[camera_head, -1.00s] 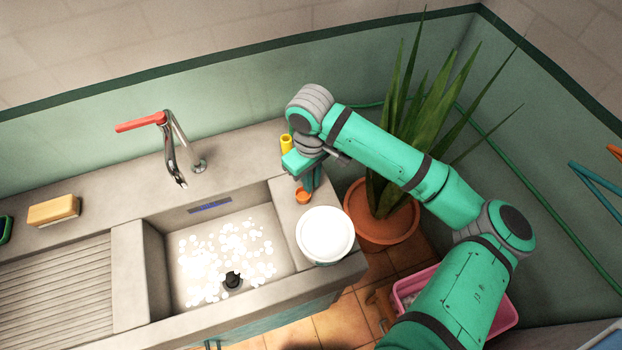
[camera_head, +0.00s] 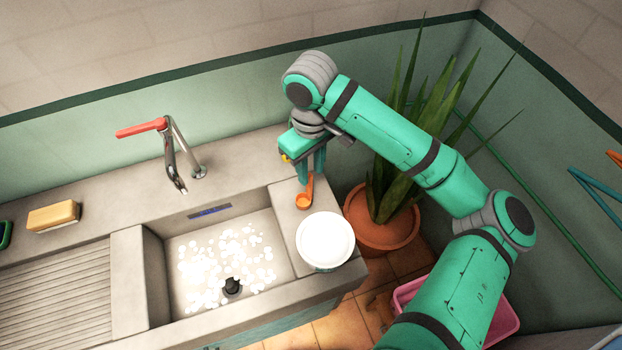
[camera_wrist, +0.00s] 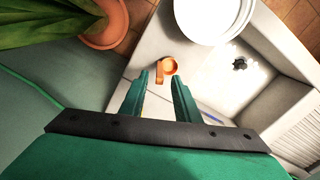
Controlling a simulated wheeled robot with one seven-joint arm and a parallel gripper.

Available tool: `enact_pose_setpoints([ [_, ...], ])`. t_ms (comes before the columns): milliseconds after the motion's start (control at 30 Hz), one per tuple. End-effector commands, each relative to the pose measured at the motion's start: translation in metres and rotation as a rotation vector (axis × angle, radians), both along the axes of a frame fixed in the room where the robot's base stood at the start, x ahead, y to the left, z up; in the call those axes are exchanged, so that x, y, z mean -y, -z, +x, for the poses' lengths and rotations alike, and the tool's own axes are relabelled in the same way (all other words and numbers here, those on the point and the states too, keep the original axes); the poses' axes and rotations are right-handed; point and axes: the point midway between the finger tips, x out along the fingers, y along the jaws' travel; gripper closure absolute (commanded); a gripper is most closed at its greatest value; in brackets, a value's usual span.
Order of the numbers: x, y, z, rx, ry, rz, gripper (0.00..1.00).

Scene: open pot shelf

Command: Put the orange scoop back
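The orange scoop (camera_head: 303,201) lies on the grey counter strip (camera_head: 287,228) to the right of the sink, beside the white round tub (camera_head: 325,240). Its handle points toward the back wall. My gripper (camera_head: 312,177) is above the scoop's handle end. In the wrist view, the two fingers of my gripper (camera_wrist: 160,76) are spread apart. The scoop (camera_wrist: 169,67) shows just beyond the fingertips, with its handle in line with the gap. The fingers appear not to touch it.
The sink basin (camera_head: 220,262) lies to the left, with a tap (camera_head: 172,165) behind it. A yellow item (camera_head: 285,157) is mostly hidden behind my gripper. A potted plant (camera_head: 383,235) stands right of the counter.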

Motion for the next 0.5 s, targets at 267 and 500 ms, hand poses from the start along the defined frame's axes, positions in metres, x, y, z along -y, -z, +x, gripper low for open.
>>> enact_pose_setpoints([
  [267, 0.000, -0.036, 0.001, 0.000, 0.000, 0.000, 0.71],
  [500, 0.000, -0.042, 0.001, 0.001, 0.001, -0.001, 0.71],
])
